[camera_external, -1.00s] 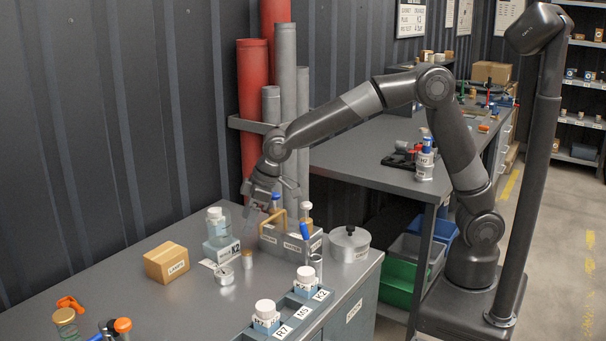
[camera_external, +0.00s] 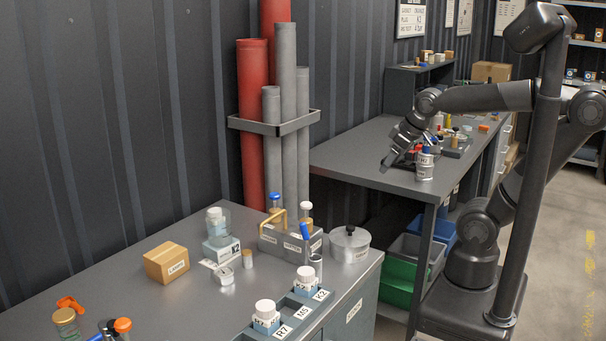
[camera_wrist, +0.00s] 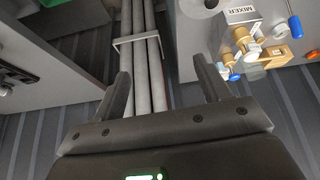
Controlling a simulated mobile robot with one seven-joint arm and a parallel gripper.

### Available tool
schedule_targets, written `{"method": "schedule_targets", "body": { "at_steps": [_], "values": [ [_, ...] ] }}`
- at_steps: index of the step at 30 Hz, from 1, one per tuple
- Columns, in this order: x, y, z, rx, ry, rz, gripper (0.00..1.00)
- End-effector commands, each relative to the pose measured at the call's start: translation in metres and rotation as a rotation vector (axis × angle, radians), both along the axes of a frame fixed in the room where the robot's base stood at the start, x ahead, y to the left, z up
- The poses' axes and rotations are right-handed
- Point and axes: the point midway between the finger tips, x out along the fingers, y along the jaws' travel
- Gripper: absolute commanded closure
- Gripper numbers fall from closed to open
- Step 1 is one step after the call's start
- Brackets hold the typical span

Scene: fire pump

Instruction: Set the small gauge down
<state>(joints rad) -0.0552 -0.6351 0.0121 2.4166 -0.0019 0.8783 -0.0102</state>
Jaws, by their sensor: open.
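The small gauge (camera_external: 224,276) is a round, silvery disc with a pale face. It lies on the near bench, in front of a blue-grey block with a clear jar and beside a small tan-topped cylinder. My gripper (camera_external: 388,162) is far from it, above the left part of the back bench. The wrist view shows my gripper (camera_wrist: 165,88) with its two fingers wide apart and nothing held between them. I cannot make out the gauge in the wrist view.
The near bench (camera_external: 120,262) also bears a cardboard box (camera_external: 167,263), a grey caddy (camera_external: 283,243), a lidded metal pot (camera_external: 350,245) and a rack of white-capped bottles. Grey and red pipes (camera_external: 286,120) stand between the benches.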

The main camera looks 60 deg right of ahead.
Motion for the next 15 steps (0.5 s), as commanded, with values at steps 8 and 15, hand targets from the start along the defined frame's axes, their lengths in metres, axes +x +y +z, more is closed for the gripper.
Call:
{"method": "schedule_targets", "body": {
  "at_steps": [8,15],
  "values": [
    [-0.036,-0.019,-0.014,0.014,-0.01,-0.074,0.31],
    [-0.037,-0.019,-0.014,0.014,-0.009,-0.075,0.31]
  ]
}}
